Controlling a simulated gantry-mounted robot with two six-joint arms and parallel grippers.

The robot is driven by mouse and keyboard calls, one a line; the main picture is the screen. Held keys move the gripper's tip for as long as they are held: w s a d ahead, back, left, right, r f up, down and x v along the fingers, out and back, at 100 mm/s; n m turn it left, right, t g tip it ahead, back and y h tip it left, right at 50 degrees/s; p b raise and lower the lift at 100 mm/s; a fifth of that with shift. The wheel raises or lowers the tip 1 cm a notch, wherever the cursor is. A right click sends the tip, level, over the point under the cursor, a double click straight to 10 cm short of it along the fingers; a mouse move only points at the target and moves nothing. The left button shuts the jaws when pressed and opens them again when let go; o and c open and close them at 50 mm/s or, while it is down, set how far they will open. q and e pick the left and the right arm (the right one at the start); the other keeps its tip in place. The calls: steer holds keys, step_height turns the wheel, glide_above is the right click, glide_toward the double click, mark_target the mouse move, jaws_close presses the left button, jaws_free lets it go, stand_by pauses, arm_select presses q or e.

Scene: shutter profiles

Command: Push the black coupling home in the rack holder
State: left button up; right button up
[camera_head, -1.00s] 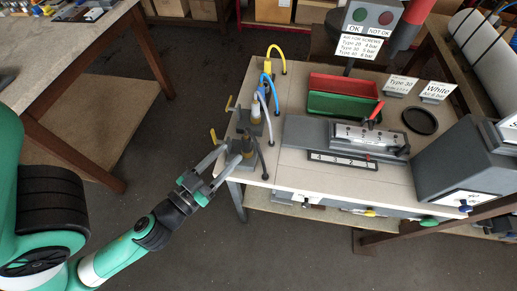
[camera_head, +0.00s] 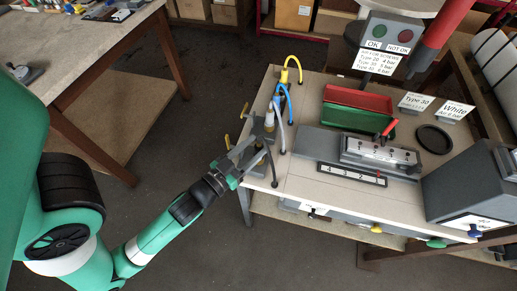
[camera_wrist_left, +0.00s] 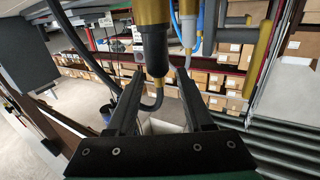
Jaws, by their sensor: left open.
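The black coupling (camera_wrist_left: 155,50) hangs below a brass-coloured collar (camera_wrist_left: 151,12) in the left wrist view, with a black hose beside it. My left gripper (camera_head: 246,153) is at the near left corner of the workbench, at the rack holder (camera_head: 263,131). Its two fingers are apart, and in the left wrist view the coupling shows between and beyond their tips. I cannot tell whether they touch it. In the head view the gripper largely hides the coupling. My right gripper is not in view.
Blue (camera_wrist_left: 209,25) and grey (camera_wrist_left: 188,28) couplings stand close by in the same row. A yellow hose (camera_head: 291,68) is at the back. A red tray (camera_head: 357,97), a green tray (camera_head: 350,113) and a grey fixture (camera_head: 325,145) occupy the bench to the right.

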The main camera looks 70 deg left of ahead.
arm_select(q)
steer(key=x, duration=0.5)
steer(key=shift+w+r, duration=0.1)
steer(key=shift+r, duration=0.1)
steer(key=shift+d, duration=0.1)
steer(key=shift+f, duration=0.1)
jaws_close()
